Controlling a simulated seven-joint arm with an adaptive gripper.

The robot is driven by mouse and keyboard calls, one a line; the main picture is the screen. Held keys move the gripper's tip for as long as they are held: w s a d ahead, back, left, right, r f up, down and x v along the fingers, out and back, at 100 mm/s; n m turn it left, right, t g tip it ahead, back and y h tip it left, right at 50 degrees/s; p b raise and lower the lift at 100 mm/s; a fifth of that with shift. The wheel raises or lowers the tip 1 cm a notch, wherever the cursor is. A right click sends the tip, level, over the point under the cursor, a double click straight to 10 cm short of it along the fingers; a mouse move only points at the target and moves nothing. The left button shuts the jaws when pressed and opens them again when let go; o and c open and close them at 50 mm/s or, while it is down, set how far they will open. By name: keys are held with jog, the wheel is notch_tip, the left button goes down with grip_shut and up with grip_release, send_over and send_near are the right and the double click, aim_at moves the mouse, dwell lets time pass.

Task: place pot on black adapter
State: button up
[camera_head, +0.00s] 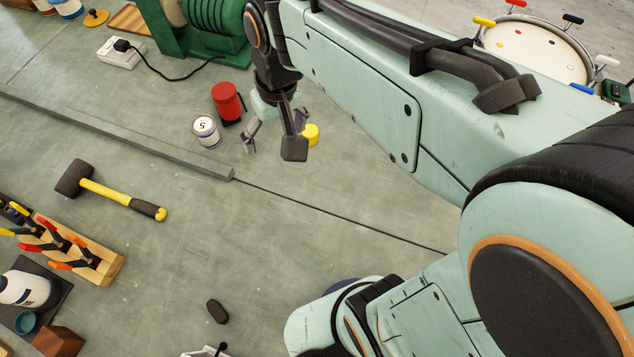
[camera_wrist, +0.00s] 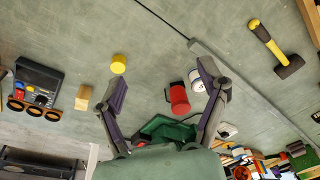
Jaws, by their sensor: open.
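My gripper (camera_head: 271,143) is open and empty above the bench, its fingers spread wide, and it also shows in the wrist view (camera_wrist: 163,82). A small white pot (camera_head: 206,131) marked 5 stands left of it. In the wrist view the pot (camera_wrist: 196,80) is partly behind the right finger. A red cylinder (camera_head: 227,101) with a black part at its side stands just behind the pot; it lies between the fingers in the wrist view (camera_wrist: 179,99). A dark rounded block (camera_head: 217,311) lies at the front. I cannot tell which black thing is the adapter.
A yellow cylinder (camera_head: 312,131) is right of my gripper. A mallet (camera_head: 112,194) and a wooden clamp rack (camera_head: 110,268) are left. A green reel (camera_head: 208,45) and white socket block (camera_head: 121,53) with a black cable are behind. The middle bench is clear.

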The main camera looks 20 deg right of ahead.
jog(key=s+f+g, duration=0.1)
jog(key=s, duration=1.4)
jog(key=shift+d+f+g, duration=0.25)
jog(key=shift+d+g, duration=0.15)
